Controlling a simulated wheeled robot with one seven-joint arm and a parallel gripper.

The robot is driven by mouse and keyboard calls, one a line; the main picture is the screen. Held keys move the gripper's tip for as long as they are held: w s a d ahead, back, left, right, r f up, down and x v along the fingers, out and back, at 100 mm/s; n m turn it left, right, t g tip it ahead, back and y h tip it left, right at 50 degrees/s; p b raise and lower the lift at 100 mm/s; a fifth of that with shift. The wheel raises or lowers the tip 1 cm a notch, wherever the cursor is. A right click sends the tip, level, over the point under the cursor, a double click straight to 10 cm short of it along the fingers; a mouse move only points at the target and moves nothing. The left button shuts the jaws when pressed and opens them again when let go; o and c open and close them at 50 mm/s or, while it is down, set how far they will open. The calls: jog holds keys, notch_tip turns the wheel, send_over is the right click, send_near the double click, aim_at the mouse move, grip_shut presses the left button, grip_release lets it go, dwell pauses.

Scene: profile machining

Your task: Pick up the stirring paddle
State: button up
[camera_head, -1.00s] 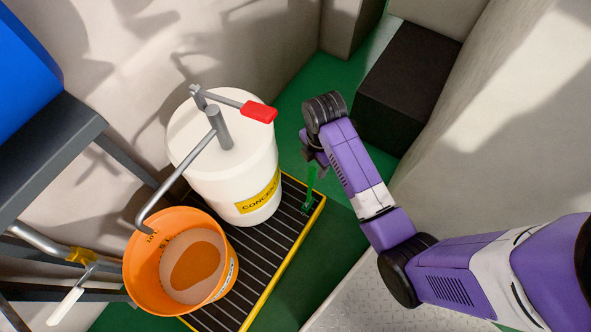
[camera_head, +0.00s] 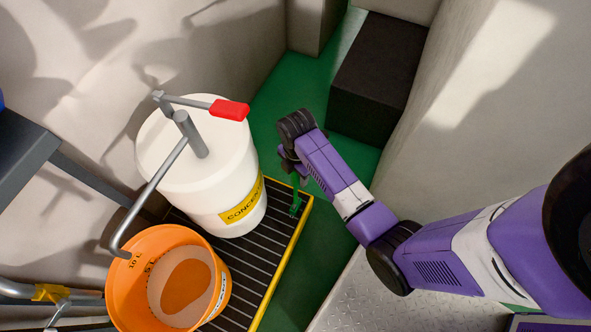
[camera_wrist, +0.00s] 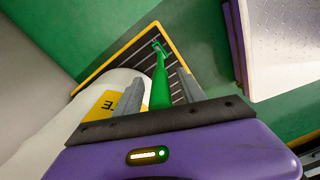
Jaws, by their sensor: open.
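The green stirring paddle (camera_head: 296,198) stands roughly upright at the right edge of the slatted grate, beside the white drum. In the wrist view the paddle (camera_wrist: 160,80) runs away from between my fingers, down to its far end by the grate's yellow-edged corner. My gripper (camera_head: 289,162) is above the paddle in the head view. Its two grey fingers are apart in the wrist view (camera_wrist: 160,90), one on each side of the paddle's near end. Whether either finger touches it cannot be told. The near tip of the paddle is hidden by the gripper body.
The white drum (camera_head: 160,158) has a grey spout pipe and red-handled lever on top. An orange bucket (camera_head: 125,310) is under the spout. Both stand on the yellow-edged grate (camera_head: 262,246). A dark block (camera_head: 378,75) is behind my arm. Green floor (camera_head: 309,240) is clear right of the grate.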

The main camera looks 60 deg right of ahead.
jog(key=shift+c, duration=0.5)
grip_shut()
jog(key=shift+r, duration=0.15)
